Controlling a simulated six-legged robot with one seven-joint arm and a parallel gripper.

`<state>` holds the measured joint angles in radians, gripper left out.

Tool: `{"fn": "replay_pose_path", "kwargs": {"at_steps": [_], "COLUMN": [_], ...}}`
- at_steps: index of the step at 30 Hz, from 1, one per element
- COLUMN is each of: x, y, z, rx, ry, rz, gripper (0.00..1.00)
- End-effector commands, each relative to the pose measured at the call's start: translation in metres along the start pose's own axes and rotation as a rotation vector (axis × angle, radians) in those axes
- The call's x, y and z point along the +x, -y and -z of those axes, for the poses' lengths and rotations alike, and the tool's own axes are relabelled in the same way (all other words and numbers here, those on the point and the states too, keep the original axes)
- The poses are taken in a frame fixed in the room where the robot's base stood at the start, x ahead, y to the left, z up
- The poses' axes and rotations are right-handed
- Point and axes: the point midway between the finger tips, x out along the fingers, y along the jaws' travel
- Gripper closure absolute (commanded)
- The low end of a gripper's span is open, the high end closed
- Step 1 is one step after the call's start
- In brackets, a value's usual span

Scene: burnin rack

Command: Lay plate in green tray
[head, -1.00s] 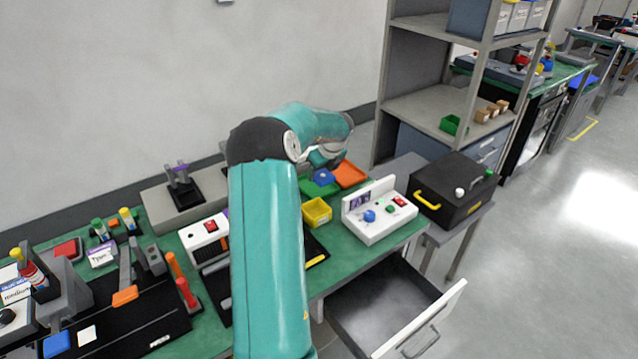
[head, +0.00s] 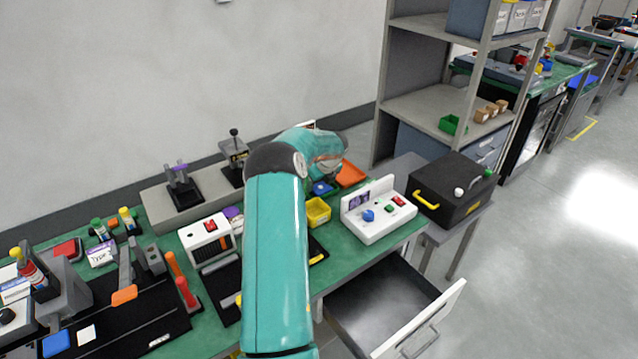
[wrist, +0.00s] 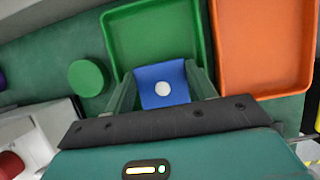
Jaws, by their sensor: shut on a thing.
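The plate (wrist: 162,75) is a small blue square with a white round spot. In the wrist view it sits between the two fingers of my gripper (wrist: 160,72), which is shut on it. The green tray (wrist: 152,12) lies just beyond the plate, and the plate overlaps its near edge in the picture. I cannot tell whether the plate touches the tray. In the head view the blue plate (head: 321,188) shows beside my arm's end. My arm hides most of the green tray there.
An orange tray (wrist: 262,92) lies right of the green tray. A green round thing (wrist: 88,77) is at its left. In the head view a yellow bin (head: 317,212) and a white button box (head: 378,215) stand near. An open drawer (head: 385,305) juts out in front.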

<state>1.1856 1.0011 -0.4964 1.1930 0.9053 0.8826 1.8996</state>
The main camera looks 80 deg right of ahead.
Motion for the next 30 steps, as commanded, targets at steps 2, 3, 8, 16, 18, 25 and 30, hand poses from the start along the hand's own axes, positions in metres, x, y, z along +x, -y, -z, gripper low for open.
{"fn": "replay_pose_path", "kwargs": {"at_steps": [2, 3, 8, 16, 18, 25, 30], "x": [0.002, 0.002, 0.002, -0.011, -0.022, -0.073, -0.104], "y": [0.000, 0.000, 0.000, 0.000, 0.000, 0.000, 0.000], "z": [0.001, 0.001, 0.001, -0.001, -0.001, -0.001, -0.001], "rx": [0.001, 0.001, 0.000, 0.000, 0.001, 0.001, 0.000], "ry": [-0.001, 0.000, -0.001, 0.002, 0.002, 0.003, 0.002], "rz": [0.000, 0.000, -0.001, 0.000, 0.000, 0.001, 0.000], "gripper": [0.43, 0.35, 0.35, 0.35, 0.35, 0.35, 0.35]}}
